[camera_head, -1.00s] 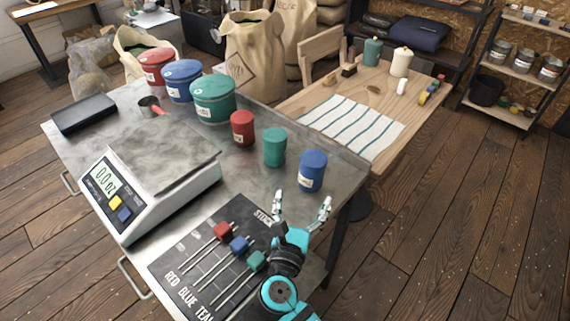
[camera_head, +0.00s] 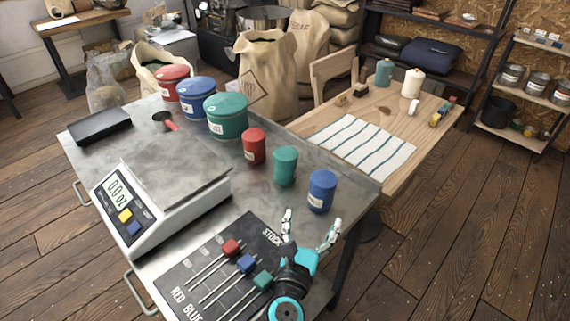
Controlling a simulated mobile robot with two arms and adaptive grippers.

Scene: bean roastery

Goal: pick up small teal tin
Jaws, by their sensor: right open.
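The small teal tin (camera_head: 286,166) stands upright on the metal table, between the small red tin (camera_head: 254,146) and the small blue tin (camera_head: 321,190). My right gripper (camera_head: 312,229) is open and empty near the table's front right edge. It is in front of the blue tin and apart from all the tins; the teal tin stands farther back and a little to the left. My left gripper does not show.
A scale (camera_head: 160,190) stands at the left. A black board (camera_head: 207,277) with red, blue and teal sliders lies at the front, partly under my right arm. Large red (camera_head: 172,82), blue (camera_head: 197,97) and teal (camera_head: 226,116) canisters stand behind. A wooden table (camera_head: 430,135) adjoins at right.

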